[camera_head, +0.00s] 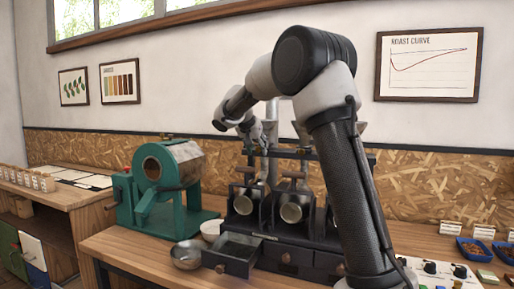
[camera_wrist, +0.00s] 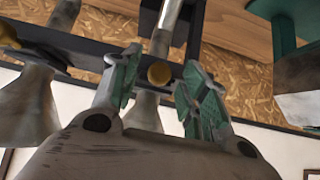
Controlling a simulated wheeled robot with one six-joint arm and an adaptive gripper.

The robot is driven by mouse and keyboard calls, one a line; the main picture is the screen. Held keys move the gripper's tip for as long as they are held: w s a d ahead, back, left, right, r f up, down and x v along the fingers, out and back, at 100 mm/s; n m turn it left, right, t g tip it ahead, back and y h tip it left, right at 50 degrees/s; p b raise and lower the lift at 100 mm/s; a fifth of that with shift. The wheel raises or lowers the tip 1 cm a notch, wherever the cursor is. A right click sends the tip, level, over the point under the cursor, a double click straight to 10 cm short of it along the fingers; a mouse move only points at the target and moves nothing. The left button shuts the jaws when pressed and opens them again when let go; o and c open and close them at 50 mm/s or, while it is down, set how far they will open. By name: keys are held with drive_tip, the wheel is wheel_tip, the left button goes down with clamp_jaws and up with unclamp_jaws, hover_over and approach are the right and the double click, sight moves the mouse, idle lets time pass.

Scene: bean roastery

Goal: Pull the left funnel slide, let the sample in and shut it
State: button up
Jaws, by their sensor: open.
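The sample roaster (camera_head: 290,232) stands on the bench in the head view, with metal barrels (camera_head: 292,211) facing front. My gripper (camera_head: 257,137) is up at its left funnel, which the arm partly hides. In the wrist view, which looks upside down, my gripper (camera_wrist: 163,82) is open and empty. A round brass knob (camera_wrist: 158,73) shows between its two green-padded fingers; I cannot tell whether they reach around it. A metal funnel (camera_wrist: 143,112) shows behind the fingers. Another funnel (camera_wrist: 28,105) and brass knob (camera_wrist: 8,33) are at the left. The slide's position is unclear.
A front drawer (camera_head: 232,254) stands open at the left. A metal bowl (camera_head: 187,254) and a white bowl (camera_head: 211,229) sit beside it. A green drum machine (camera_head: 165,190) stands left. Blue trays (camera_head: 473,249) and a control panel (camera_head: 440,271) are at the right.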

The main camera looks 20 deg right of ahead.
clamp_jaws()
drive_tip(key=shift+s+a, duration=1.15)
drive_tip(key=shift+s, duration=0.05)
unclamp_jaws()
drive_tip(key=shift+r, duration=0.1)
drive_tip(key=v, duration=1.2)
idle(0.5)
